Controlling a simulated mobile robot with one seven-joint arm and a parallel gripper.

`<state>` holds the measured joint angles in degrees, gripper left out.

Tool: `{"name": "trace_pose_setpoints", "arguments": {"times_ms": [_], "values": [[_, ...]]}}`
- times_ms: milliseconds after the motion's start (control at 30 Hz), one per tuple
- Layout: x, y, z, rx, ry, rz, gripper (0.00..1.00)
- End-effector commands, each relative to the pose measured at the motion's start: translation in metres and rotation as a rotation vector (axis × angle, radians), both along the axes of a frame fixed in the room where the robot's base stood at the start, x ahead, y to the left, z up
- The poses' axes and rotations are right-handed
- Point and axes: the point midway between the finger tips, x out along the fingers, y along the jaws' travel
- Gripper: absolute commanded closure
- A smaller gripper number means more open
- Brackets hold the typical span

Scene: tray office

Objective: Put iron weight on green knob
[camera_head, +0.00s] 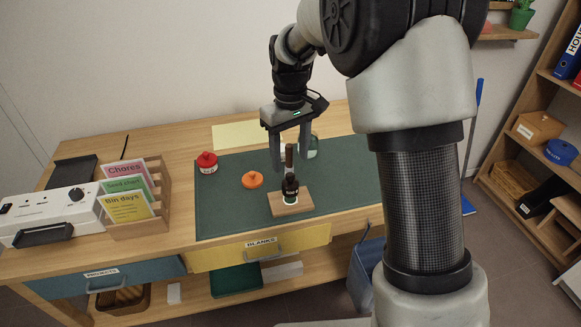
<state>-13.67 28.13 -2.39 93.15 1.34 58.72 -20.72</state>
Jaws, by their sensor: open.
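A dark, rounded object (290,187) that looks like the iron weight stands upright on a small wooden board (305,206) on the green mat. A pale greenish ring shows around its base; I cannot tell whether this is a green knob. A brown upright piece (289,154) rises just above or behind the weight; I cannot tell whether they are joined. My gripper (291,159) is open, pointing down, with its fingers either side of the brown piece, above the weight. A pale green object (312,147) stands behind the right finger, partly hidden.
An orange knob-topped piece (252,181) and a red-lidded jar (207,163) stand left of the board on the mat (225,215). A card rack (150,212) and a white box (42,212) are further left. The mat's front left is clear.

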Motion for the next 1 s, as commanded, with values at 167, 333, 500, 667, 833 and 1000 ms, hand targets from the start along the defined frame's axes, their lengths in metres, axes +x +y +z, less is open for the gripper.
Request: {"name": "trace_pose_setpoints", "arguments": {"times_ms": [167,333,500,667,833,1000], "values": [[0.001,0.000,0.023,0.001,-0.002,0.000,0.46],[0.000,0.000,0.030,0.001,-0.001,-0.002,0.46],[-0.018,-0.015,0.061,0.013,-0.047,-0.051,0.46],[-0.070,-0.045,0.116,0.043,-0.151,-0.169,0.46],[-0.143,-0.074,0.153,0.077,-0.273,-0.309,0.46],[-0.209,-0.095,0.160,0.106,-0.388,-0.435,0.46]]}}
